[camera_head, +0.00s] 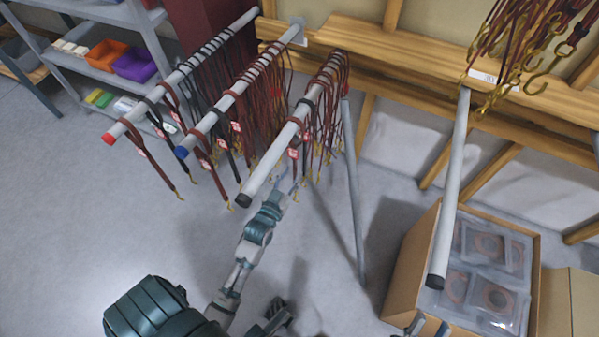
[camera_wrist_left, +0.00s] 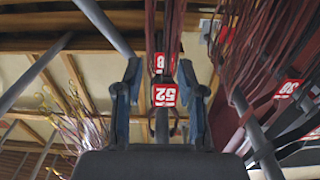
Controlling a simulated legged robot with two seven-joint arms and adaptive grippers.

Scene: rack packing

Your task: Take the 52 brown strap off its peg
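The 52 strap shows in the left wrist view by its red tag (camera_wrist_left: 164,95), which hangs between the two fingers of my left gripper (camera_wrist_left: 160,92). The fingers stand apart on either side of the tag, not closed on it. In the head view, my left gripper (camera_head: 285,180) is below the straps near the front end of a grey peg (camera_head: 268,164) with a black cap. The numbers on the tags there are too small to read. My right gripper (camera_head: 428,326) shows only as two separated fingertips at the bottom edge, with nothing visible between them.
Two neighbouring pegs, red-capped (camera_head: 140,112) and blue-capped (camera_head: 212,117), also carry straps. Another tag, 8 (camera_wrist_left: 159,62), hangs just behind. Shelves (camera_head: 95,62) stand at left.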

